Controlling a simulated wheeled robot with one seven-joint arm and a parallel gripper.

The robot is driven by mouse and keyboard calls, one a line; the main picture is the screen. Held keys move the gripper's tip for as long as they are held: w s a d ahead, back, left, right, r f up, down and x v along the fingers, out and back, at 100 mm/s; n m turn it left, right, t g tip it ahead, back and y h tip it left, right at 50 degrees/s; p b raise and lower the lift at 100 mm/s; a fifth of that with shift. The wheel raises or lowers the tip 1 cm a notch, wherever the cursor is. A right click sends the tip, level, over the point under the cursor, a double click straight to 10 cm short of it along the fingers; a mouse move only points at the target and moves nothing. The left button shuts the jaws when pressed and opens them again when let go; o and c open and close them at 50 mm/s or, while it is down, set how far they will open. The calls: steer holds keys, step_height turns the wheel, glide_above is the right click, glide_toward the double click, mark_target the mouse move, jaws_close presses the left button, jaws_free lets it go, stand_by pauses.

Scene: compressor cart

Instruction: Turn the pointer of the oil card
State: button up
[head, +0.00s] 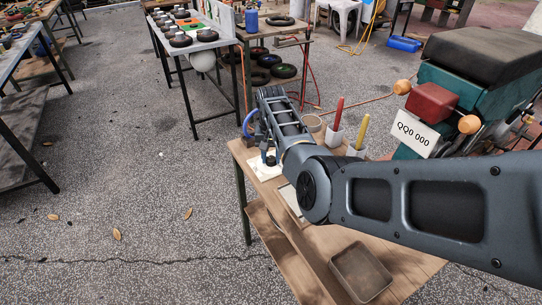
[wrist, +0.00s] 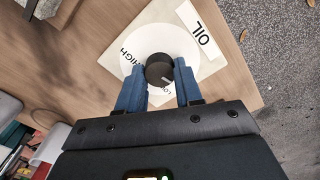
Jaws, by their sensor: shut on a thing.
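The oil card (wrist: 208,28) is a white square with a round pale dial, lying on a wooden table. It carries an "OIL" label (wrist: 202,38), the word "HIGH" left of the knob, and a partly covered word, seemingly "LOW", below it. The black round pointer knob (wrist: 159,69) sits on the dial, its white line toward the lower right. My gripper (wrist: 159,76) has its blue fingers shut on the knob, one on each side. In the head view, my gripper (head: 268,158) is over the card (head: 262,170), and the knob is largely hidden.
On the same wooden table (head: 330,240) are a brown tray (head: 361,273) and cups holding a red stick (head: 338,113) and a yellow stick (head: 361,131). A teal machine (head: 450,92) with a "QQ0 000" plate stands at the right. Open floor lies left.

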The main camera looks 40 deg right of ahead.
mark_target(271, 159)
steer(key=m, duration=0.4)
steer(key=shift+m, duration=2.2)
steer(key=o, duration=1)
steer(key=shift+o, duration=0.2)
steer(key=shift+r+b, duration=0.35)
steer(key=shift+r, duration=3.55)
